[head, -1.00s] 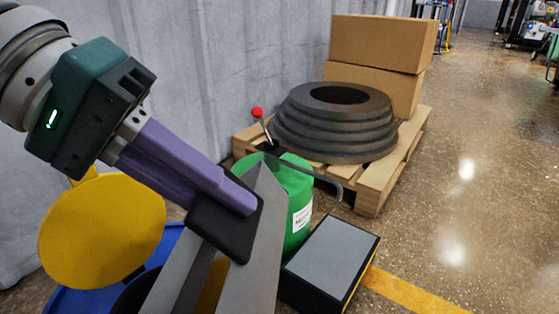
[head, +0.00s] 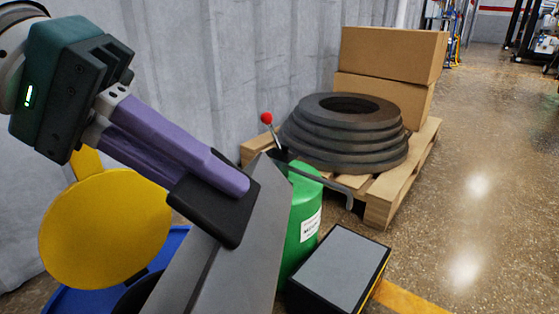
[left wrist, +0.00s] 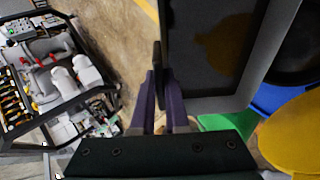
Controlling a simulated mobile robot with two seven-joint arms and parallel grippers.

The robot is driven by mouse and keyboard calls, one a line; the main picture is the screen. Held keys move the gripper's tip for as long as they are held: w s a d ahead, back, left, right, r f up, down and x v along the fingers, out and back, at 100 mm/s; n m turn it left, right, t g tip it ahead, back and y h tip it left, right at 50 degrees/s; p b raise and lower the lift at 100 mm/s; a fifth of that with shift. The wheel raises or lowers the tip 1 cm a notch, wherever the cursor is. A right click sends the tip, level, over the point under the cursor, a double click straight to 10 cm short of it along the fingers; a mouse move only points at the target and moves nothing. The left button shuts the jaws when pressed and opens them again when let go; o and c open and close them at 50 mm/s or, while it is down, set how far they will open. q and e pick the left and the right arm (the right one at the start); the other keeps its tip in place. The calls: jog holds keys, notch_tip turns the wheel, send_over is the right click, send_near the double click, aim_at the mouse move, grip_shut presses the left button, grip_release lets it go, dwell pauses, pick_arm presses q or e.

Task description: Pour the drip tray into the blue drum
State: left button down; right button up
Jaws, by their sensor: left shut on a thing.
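My left gripper (head: 232,186), with purple fingers, is shut on the grey drip tray (head: 228,262) at a black grip piece. The tray is steeply tilted, with a flat grey side facing the head camera, and runs off the bottom edge. In the left wrist view its grey rim (left wrist: 281,45) frames a dark inside. The blue drum (head: 62,301) is at the lower left, partly hidden behind the tray. In the left wrist view its blue rim (left wrist: 275,97) and dark opening show beside the tray. I cannot tell whether anything is flowing. My right gripper is not seen.
A round yellow lid (head: 105,228) stands up at the drum. A green container (head: 303,222) and a grey-topped black box (head: 340,268) are close to the tray's right. A pallet (head: 385,205) with dark rings and cartons stands behind. Floor at right is clear.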

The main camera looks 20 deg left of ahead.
pick_arm(q)
jog(key=shift+a+r+h+b, duration=0.35)
jog(key=shift+a+h+b, duration=0.45)
jog(key=shift+b, duration=1.2)
jog(key=shift+s+a+r+b, duration=0.1)
jog(key=shift+a+r+b, duration=0.15)
jog(key=shift+b, duration=0.1)
dwell(0.9)
